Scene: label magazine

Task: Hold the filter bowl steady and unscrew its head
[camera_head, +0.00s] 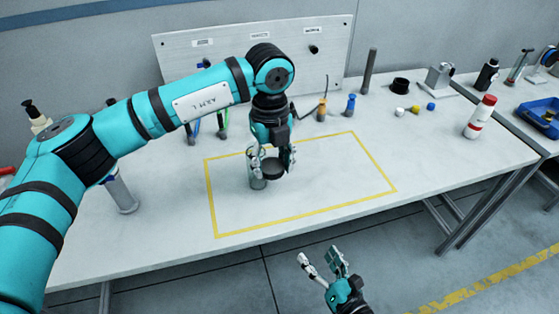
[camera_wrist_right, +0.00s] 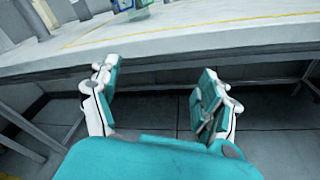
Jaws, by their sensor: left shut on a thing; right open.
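The filter's black round head (camera_head: 272,169) sits between the fingers of my left gripper (camera_head: 272,158), which is shut on it above the table. The pale grey, see-through filter bowl (camera_head: 258,183) stands inside the yellow outline, just left of and below the head. The left finger partly covers the bowl, and I cannot tell whether head and bowl touch. My right gripper (camera_head: 323,262) is open and empty in front of the table's front edge, below the top. In the right wrist view its spread fingers (camera_wrist_right: 160,92) have nothing between them.
The white table (camera_head: 400,220) carries a yellow rectangle, mostly bare on its right side. A red-and-white bottle (camera_head: 481,116), a dark upright rod (camera_head: 370,70) and small coloured parts (camera_head: 415,110) stand at the back right. A grey cylinder (camera_head: 122,195) stands at left, near my left arm.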

